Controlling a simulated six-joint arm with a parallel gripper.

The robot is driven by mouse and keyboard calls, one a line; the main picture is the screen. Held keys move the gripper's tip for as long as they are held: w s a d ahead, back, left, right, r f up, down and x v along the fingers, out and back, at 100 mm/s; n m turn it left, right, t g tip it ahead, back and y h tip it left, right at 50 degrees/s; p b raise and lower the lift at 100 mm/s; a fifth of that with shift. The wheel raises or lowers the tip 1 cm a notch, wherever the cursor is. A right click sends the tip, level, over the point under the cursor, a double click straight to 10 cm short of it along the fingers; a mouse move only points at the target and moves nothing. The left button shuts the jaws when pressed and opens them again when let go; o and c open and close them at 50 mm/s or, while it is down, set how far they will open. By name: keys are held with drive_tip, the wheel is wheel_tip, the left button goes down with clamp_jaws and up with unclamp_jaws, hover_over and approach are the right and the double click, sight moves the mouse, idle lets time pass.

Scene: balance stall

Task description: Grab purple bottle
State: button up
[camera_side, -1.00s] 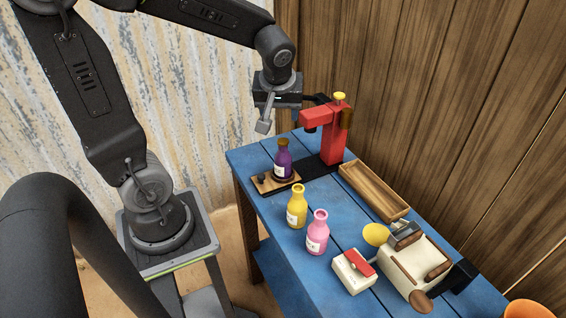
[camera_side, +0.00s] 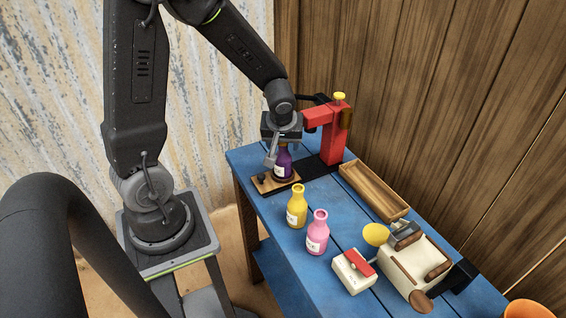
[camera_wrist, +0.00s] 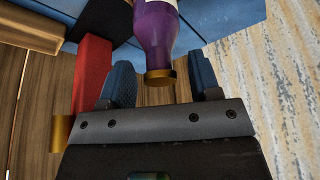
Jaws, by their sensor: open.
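The purple bottle (camera_side: 284,163) has a white label and stands upright on a small wooden board (camera_side: 263,182) at the left end of the blue table. My gripper (camera_side: 276,158) is at the bottle's upper part, pointing down, and hides its top in the side view. In the wrist view the purple bottle (camera_wrist: 156,30) shows its brown-gold cap between the two fingers of my open gripper (camera_wrist: 163,85). The fingers are apart from each other, and I see no contact with the bottle.
A red stand (camera_side: 334,135) with a yellow knob rises close behind the bottle. A yellow bottle (camera_side: 297,208) and a pink bottle (camera_side: 317,235) stand nearer. A wooden tray (camera_side: 373,190), a red-and-white box (camera_side: 353,271) and a cream device (camera_side: 414,268) lie to the right.

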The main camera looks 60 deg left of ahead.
drive_tip(key=shift+c, duration=0.4)
clamp_jaws()
